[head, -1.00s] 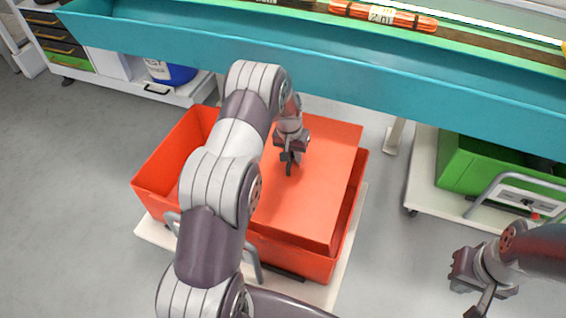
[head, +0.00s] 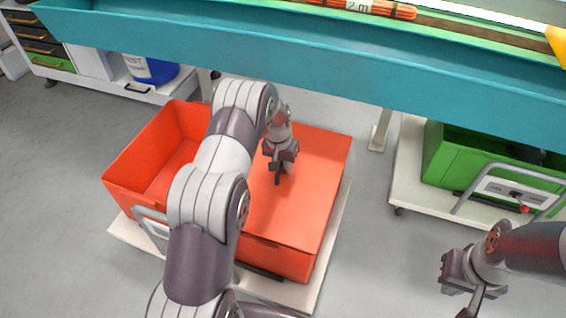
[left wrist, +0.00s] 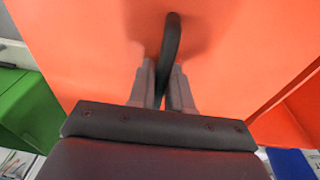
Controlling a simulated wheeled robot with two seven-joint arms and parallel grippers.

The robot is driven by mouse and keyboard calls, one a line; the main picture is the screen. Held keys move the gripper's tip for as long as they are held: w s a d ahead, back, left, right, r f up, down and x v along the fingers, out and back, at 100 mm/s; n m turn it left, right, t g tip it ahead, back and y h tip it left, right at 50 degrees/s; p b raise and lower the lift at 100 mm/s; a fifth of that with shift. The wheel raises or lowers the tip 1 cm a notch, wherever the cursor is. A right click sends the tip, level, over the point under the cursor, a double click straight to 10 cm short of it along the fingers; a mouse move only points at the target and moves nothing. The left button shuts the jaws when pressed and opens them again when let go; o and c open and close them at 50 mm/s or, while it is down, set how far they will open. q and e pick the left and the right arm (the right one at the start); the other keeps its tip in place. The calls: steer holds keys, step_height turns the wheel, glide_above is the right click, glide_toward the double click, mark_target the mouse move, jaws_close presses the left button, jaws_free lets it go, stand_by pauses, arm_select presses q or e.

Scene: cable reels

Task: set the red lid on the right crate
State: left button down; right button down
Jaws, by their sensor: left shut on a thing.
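The red lid (head: 310,180) is a flat panel with a dark curved handle (left wrist: 171,42) on top. My left gripper (head: 281,168) is shut on this handle; in the left wrist view its fingers (left wrist: 163,88) close around it. The lid lies over the right red crate (head: 283,262), its right and front edges about in line with the crate's walls. It looks level and seated, though my arm hides its left part. My right gripper (head: 460,284) hangs empty at the lower right, away from the crates; its finger gap is unclear.
An open red crate (head: 148,160) stands to the left on the same pale cart (head: 330,240). A teal trough (head: 330,65) crosses behind. A green crate (head: 450,165) on another cart stands right. Grey floor lies between the carts.

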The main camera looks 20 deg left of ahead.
arm_select(q)
steer(key=shift+f, duration=0.15)
steer(key=shift+p, duration=0.3)
steer(key=shift+f, duration=0.35)
stand_by(0.4)
steer(key=shift+f, duration=0.3)
steer(key=c, duration=1)
jaws_free()
steer(key=shift+o, duration=0.2)
